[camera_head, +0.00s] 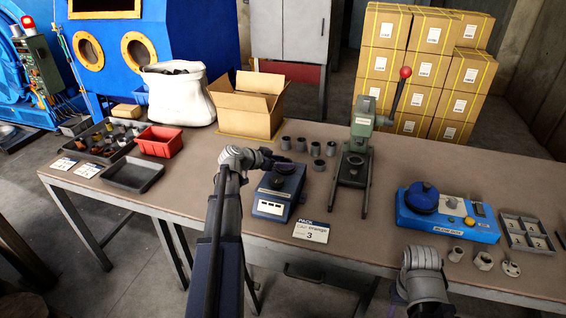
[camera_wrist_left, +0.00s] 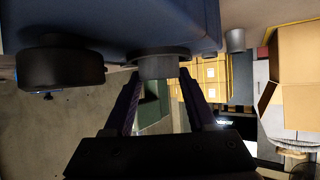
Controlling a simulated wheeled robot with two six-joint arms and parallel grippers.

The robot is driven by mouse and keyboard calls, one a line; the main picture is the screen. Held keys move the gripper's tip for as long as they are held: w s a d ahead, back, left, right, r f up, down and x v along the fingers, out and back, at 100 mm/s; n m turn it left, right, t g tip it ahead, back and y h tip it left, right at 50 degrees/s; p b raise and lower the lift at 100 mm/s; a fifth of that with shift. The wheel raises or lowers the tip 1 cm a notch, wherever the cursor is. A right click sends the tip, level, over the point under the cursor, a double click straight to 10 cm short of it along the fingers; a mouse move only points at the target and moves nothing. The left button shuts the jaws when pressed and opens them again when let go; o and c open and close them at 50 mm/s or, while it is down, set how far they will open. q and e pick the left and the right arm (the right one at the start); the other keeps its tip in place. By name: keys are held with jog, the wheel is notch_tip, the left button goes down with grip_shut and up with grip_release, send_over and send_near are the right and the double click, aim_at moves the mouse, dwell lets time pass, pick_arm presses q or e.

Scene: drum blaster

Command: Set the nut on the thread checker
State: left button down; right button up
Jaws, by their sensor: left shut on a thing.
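My left gripper (camera_head: 279,158) is over the top of a blue device (camera_head: 279,194) with a pale front panel, which I take to be the thread checker. In the left wrist view the fingers (camera_wrist_left: 160,78) are shut on a short grey round piece (camera_wrist_left: 158,64), seemingly the nut. It sits against or very near the device's blue body (camera_wrist_left: 120,22); I cannot tell whether they touch. A black round part (camera_wrist_left: 60,66) of the device is beside it. In the head view the gripper hides the held piece. My right arm's wrist shows at the bottom right; its gripper does not.
Several grey cylinders (camera_head: 316,148) and a green lever press (camera_head: 360,150) stand behind and right. A blue-and-white device (camera_head: 446,214), small metal parts (camera_head: 484,261) and a grey tray (camera_head: 526,234) are at right. A card (camera_head: 311,231) lies in front. A red bin (camera_head: 160,141) is at left.

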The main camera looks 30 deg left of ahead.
pick_arm(q)
jog(key=shift+f, duration=0.2)
jog(key=shift+c, duration=2.4)
grip_release()
jog(key=shift+r, duration=0.1)
jog(key=shift+p+v, duration=2.55)
jog(key=shift+v, duration=2.95)
jog(key=shift+d, duration=0.15)
jog(key=s+d+f+g+p, duration=0.1)
jog(key=d+g, duration=0.1)
jog(key=d, duration=0.6)
jog(key=s+d+f+g+h+p, duration=0.1)
jog(key=d+f+g, duration=0.15)
jog(key=d, duration=0.55)
jog(key=s+d+g+p, duration=0.1)
jog(key=d+g+p, duration=0.1)
jog(key=d, duration=0.6)
jog(key=s+d+g+y+p, duration=0.3)
jog(key=s+d+g+y, duration=0.2)
jog(key=s+d, duration=1)
jog(key=shift+d+y+p, duration=0.4)
jog(key=shift+d+y, duration=0.5)
jog(key=shift+d, duration=0.05)
